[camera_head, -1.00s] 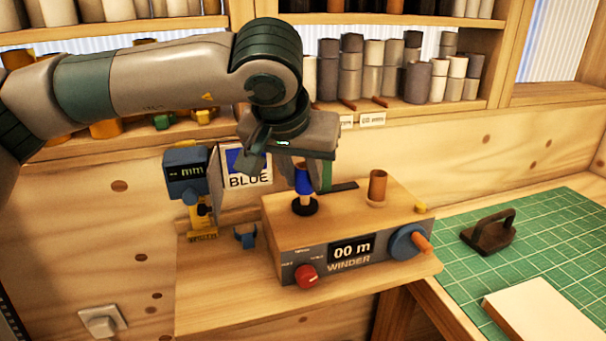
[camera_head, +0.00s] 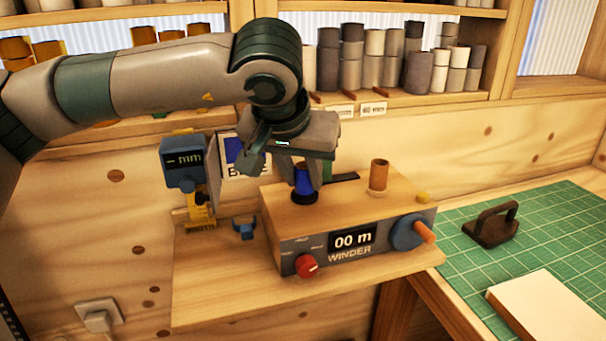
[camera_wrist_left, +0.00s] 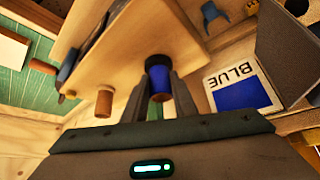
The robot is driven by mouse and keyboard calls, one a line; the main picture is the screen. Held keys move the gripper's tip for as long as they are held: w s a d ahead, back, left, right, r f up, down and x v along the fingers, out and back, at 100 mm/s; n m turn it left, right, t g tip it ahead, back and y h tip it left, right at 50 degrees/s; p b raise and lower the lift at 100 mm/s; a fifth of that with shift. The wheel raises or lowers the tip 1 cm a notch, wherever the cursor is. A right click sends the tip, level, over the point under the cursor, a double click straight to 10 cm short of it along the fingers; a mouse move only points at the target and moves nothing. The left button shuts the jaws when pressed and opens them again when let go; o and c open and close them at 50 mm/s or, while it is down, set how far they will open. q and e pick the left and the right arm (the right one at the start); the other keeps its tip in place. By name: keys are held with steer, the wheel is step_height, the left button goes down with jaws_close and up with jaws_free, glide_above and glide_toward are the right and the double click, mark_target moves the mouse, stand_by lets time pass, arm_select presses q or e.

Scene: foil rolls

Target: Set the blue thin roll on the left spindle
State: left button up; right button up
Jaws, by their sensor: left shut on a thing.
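The blue thin roll (camera_head: 303,180) is over the left spindle of the winder, low down near the black disc (camera_head: 304,197) at its foot. My left gripper (camera_head: 305,176) is shut on the roll, pointing down from above. In the left wrist view the roll (camera_wrist_left: 159,80) sits between the two fingers (camera_wrist_left: 160,84), with the dark disc (camera_wrist_left: 158,59) close behind it. The roll hides the left spindle, and I cannot tell whether it touches the disc. The winder (camera_head: 340,215) reads "00 m". My right gripper is not in view.
The right spindle (camera_head: 379,174) is a bare brown peg. A gauge (camera_head: 183,170) and a BLUE card (camera_head: 234,158) stand left of the winder. Shelves of rolls (camera_head: 390,60) are behind. A green mat (camera_head: 545,240) with a dark handled block (camera_head: 491,224) lies to the right.

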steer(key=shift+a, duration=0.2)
arm_select(q)
steer(key=o, duration=1)
steer(key=shift+o, duration=0.5)
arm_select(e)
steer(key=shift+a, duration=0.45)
arm_select(q)
steer(key=shift+r, duration=0.1)
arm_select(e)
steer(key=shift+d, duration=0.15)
arm_select(q)
steer(key=shift+s+a+r, duration=0.1)
steer(key=shift+s+r, duration=0.25)
steer(key=shift+r, duration=0.15)
steer(key=b+v, duration=0.1)
steer(key=v, duration=0.9)
steer(key=shift+s+r, duration=0.15)
steer(key=shift+r, duration=0.15)
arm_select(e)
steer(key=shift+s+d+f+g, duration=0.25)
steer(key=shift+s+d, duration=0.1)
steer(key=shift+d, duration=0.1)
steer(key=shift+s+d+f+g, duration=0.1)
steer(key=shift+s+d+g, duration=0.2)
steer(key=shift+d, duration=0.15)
